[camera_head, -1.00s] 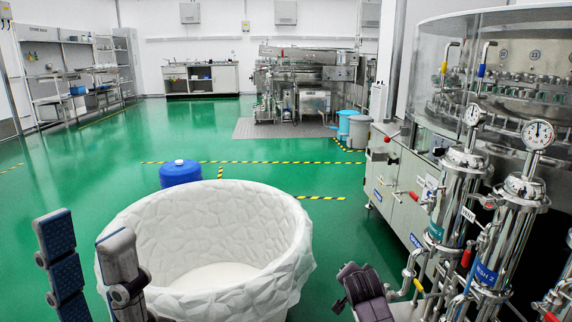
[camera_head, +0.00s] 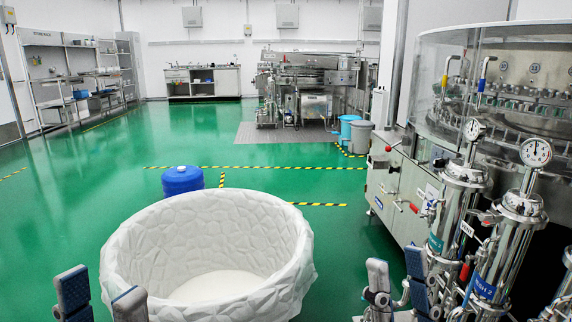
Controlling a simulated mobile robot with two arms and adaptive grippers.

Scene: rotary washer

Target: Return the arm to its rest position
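My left gripper (camera_head: 101,295) is at the bottom left, in front of the left side of a white tub. Its two blue-and-grey fingers stand apart, with nothing between them. My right gripper (camera_head: 397,286) is at the bottom, right of the tub and in front of the washer's pipes. Its two fingers point up with a gap between them and hold nothing visible. The lower parts of both grippers and most of both arms are outside the picture.
The large white faceted tub (camera_head: 128,238) looks empty. A blue drum (camera_head: 182,181) stands behind it. The washer (camera_head: 402,195), with steel filter housings (camera_head: 506,240) and gauges, fills the right side. Green floor (camera_head: 60,205) is open at the left and behind.

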